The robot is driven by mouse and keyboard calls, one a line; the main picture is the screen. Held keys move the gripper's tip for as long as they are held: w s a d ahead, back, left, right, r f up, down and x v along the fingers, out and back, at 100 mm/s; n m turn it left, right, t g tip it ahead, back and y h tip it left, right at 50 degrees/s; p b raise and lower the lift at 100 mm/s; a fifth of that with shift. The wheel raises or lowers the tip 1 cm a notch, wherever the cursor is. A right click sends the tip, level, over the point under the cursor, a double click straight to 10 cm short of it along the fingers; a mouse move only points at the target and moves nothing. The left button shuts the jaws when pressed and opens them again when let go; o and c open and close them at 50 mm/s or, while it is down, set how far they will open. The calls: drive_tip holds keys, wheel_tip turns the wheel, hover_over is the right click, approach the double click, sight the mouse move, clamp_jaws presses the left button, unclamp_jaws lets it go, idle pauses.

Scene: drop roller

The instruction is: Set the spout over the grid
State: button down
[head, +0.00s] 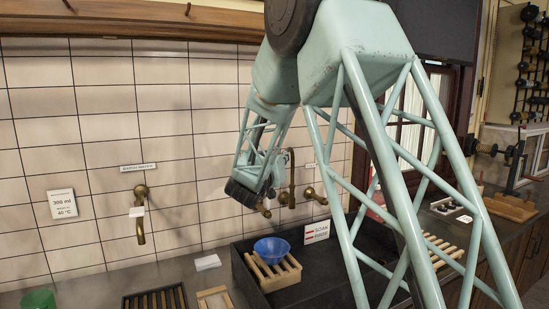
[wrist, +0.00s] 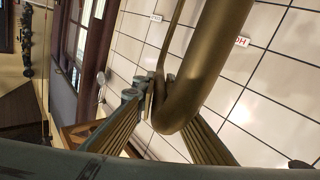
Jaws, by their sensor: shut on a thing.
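A curved brass spout (wrist: 205,65) fills the middle of the wrist view, its bend lying between the fingers of my gripper (wrist: 160,112). In the head view my gripper (head: 264,208) is at the wall by the brass fittings, shut on the spout; the contact is hard to see there. A wooden slatted grid (head: 285,276) stands at the left of the dark sink, with a blue bowl (head: 272,249) on it. My gripper is above and behind the bowl. Part of the spout is hidden by my gripper.
Another brass tap (head: 140,226) hangs on the tiled wall at left. A dark slatted rack (head: 155,299), a green cup (head: 38,299) and a white block (head: 207,262) are on the counter. A sign (head: 316,232) stands behind the sink. My arm hides much of the right side.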

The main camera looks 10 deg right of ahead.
drive_tip(key=shift+w+a, duration=0.1)
idle(0.4)
drive_tip(key=c, duration=2.7)
unclamp_jaws()
drive_tip(key=shift+a, duration=0.1)
drive_tip(key=shift+v, duration=5.95)
drive_tip(key=shift+r, duration=0.2)
